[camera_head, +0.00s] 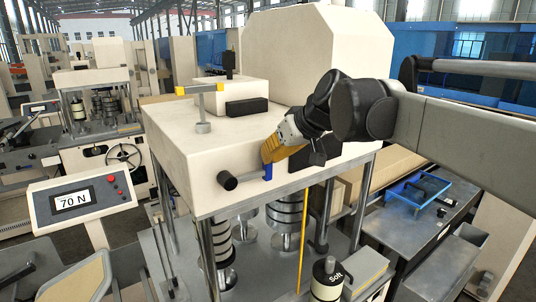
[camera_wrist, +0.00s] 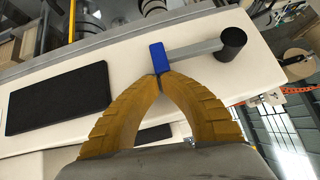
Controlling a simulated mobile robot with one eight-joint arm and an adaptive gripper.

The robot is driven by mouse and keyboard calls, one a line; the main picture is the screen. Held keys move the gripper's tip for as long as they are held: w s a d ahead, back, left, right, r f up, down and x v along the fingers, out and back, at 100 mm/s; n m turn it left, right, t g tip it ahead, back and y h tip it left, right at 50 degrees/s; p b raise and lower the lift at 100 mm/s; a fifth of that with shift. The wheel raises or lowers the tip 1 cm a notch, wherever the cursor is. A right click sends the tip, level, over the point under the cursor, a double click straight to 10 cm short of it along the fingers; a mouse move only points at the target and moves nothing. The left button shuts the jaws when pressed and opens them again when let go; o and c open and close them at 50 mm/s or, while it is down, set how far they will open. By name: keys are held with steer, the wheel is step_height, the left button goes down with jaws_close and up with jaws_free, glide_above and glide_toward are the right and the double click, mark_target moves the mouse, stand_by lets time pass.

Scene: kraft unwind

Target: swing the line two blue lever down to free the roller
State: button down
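The blue lever tip (camera_head: 268,171) is on the cream machine head's near face, with a black round knob (camera_head: 228,180) to its left. In the wrist view the blue tip (camera_wrist: 157,57) sits at the end of a grey bar (camera_wrist: 195,49) running to the black knob (camera_wrist: 232,43). The bar looks roughly level in the head view. My gripper (camera_head: 270,155) is just above the blue tip. In the wrist view its orange fingers (camera_wrist: 160,80) are brought together, their tips at the blue tip's edge, touching or nearly so. I see no clear grip. The roller is not clearly identifiable.
A yellow-ended T-handle (camera_head: 203,100) and black block (camera_head: 247,107) stand on the machine top. A display reading 70 N (camera_head: 73,200) is at left. Steel posts and stacked discs (camera_head: 285,215) are below. A blue tray (camera_head: 418,190) lies on the right bench.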

step_height(320, 180, down, 8)
steer(key=m+y+b, duration=0.1)
steer(key=b, duration=0.1)
steer(key=m+g+y+b, duration=0.1)
steer(key=y+b, duration=0.1)
steer(key=g+y+b, duration=0.1)
steer(key=b, duration=0.1)
steer(key=shift+w+d+r+m+y+b, duration=0.1)
steer(key=shift+d+r+m+y+b, duration=0.05)
steer(key=shift+r+m+y+b, duration=0.2)
steer(key=f+y+b, duration=0.1)
steer(key=s+a+f+m+y+b, duration=0.1)
steer(key=f+b, duration=0.1)
steer(key=f+m+g+y+b, duration=0.1)
steer(key=b, duration=0.1)
steer(key=shift+s+a+f, duration=0.15)
steer(key=shift+a+f, duration=0.05)
steer(key=shift+a, duration=0.2)
steer(key=s+a+f+m+y+b, duration=0.1)
steer(key=y+b, duration=0.1)
steer(key=shift+a+f+m+b, duration=0.35)
steer(key=shift+f, duration=0.05)
steer(key=shift+s+a+f+b, duration=0.25)
steer(key=shift+s+a+b, duration=0.2)
steer(key=shift+a, duration=0.1)
steer(key=shift+w, duration=0.1)
